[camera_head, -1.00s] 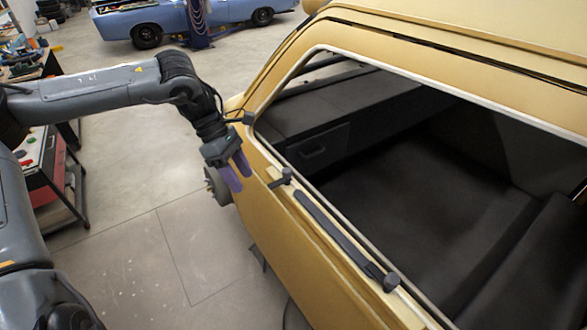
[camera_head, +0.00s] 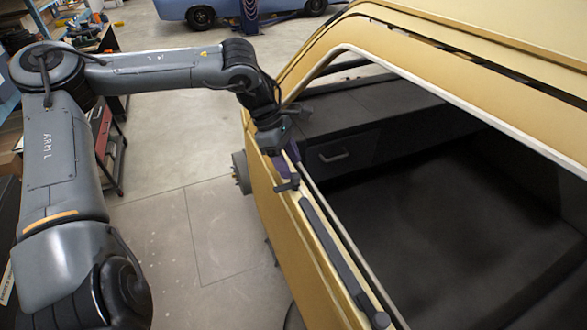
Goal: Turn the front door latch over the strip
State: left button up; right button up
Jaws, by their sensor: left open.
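A dark strip (camera_head: 333,252) lies along the sill of the yellow car body's open window. A small dark latch (camera_head: 288,184) sits at the strip's far, front end. A second dark latch (camera_head: 378,320) sits at the near end, by the lower edge of the view. My left gripper (camera_head: 286,161) has purple fingers and points down at the sill, just beyond the front latch. It is open, and I see nothing held in it. I cannot tell whether a finger touches the latch. My right gripper is out of view.
The yellow car body (camera_head: 262,200) fills the right side, with a dark, bare cabin inside. A red tool cart (camera_head: 108,140) stands at the left and a blue car (camera_head: 215,8) at the back. The floor between is clear.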

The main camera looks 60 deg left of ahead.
aim_at(295, 176)
pick_arm(q)
jog(key=shift+x, duration=1.75)
grip_shut()
